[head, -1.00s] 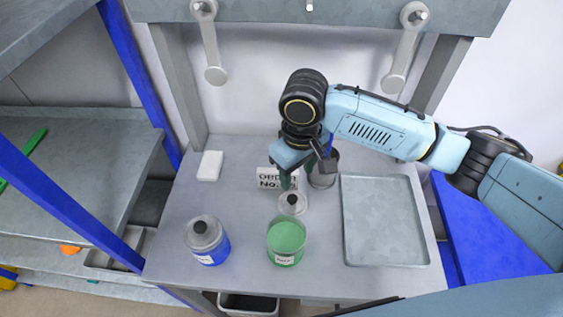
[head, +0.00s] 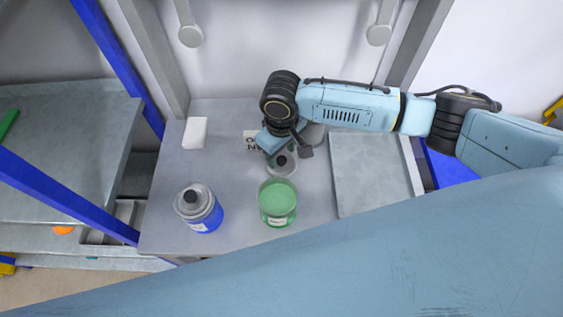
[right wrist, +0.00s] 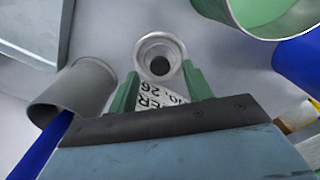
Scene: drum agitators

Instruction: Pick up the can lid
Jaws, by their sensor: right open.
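The can lid (head: 288,170) is a round silver disc with a black knob, lying on the grey table just behind an open green can (head: 278,207). It shows from above in the right wrist view (right wrist: 160,58). My right gripper (head: 277,156) is open above the lid. Its two green fingers (right wrist: 160,88) point toward the lid, which sits between and just beyond their tips; I cannot tell whether they touch it. A blue can (head: 207,219) to the left wears a similar knobbed lid. My left gripper is out of view.
A grey metal cup (right wrist: 75,92) stands close beside the right gripper. A printed order card (head: 251,141) is behind the lid. A flat metal tray (head: 365,175) lies on the right, and a white block (head: 195,132) at the back left. The table's left middle is clear.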

